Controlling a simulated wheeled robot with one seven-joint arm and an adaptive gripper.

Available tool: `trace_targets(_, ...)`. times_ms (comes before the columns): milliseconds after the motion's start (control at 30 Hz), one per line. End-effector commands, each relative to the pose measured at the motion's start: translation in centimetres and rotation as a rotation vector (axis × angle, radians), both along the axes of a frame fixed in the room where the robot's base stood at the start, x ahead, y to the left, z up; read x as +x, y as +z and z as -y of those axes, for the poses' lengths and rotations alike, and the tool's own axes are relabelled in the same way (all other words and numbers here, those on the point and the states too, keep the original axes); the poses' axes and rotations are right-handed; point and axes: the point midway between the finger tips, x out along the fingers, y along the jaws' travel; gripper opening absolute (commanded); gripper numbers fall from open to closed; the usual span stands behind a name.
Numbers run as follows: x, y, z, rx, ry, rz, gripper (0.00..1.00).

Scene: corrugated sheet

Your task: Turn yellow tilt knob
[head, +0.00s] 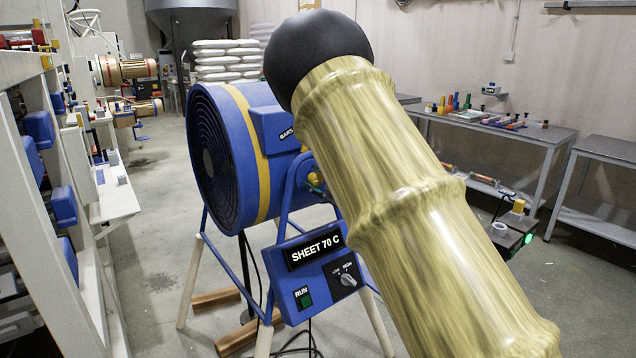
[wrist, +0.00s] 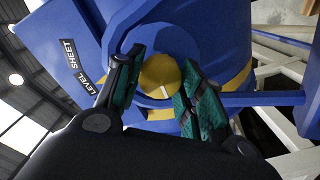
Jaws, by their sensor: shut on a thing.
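The yellow tilt knob (wrist: 161,76) sits on the blue side of the drum fan in the wrist view. It is round, with a short pale line on its face. My gripper (wrist: 164,80) has one teal-padded finger on each side of the knob and is shut on it. In the head view, a small yellow part of the knob (head: 313,180) shows at the fan's pivot, beside my arm. My arm hides most of my gripper there. The blue drum fan (head: 232,150) has a yellow band and a dark front grille facing left.
A blue control box (head: 318,270) on the fan's stand reads "SHEET 70 C", with a green RUN button and a LOW/HIGH dial. A white rack (head: 70,200) stands at left. A bench (head: 500,130) with coloured items stands at right. Wooden beams lie under the fan.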

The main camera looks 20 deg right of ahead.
Motion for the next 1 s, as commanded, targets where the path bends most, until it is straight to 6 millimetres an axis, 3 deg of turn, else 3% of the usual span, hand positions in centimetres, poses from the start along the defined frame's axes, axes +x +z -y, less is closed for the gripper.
trace_targets(200, 0.0, -0.1, 0.0, -0.001, 0.000, -0.003, 0.14)
trace_targets(233, 0.0, -0.1, 0.0, -0.001, 0.000, -0.003, 0.43)
trace_targets(333, 0.0, -0.1, 0.0, -0.001, -0.001, -0.002, 0.60)
trace_targets(733, -0.4, 0.0, 0.2, 0.001, -0.001, -0.001, 0.60)
trace_targets(1000, -4.0, 0.0, 1.5, 0.002, -0.002, -0.001, 0.60)
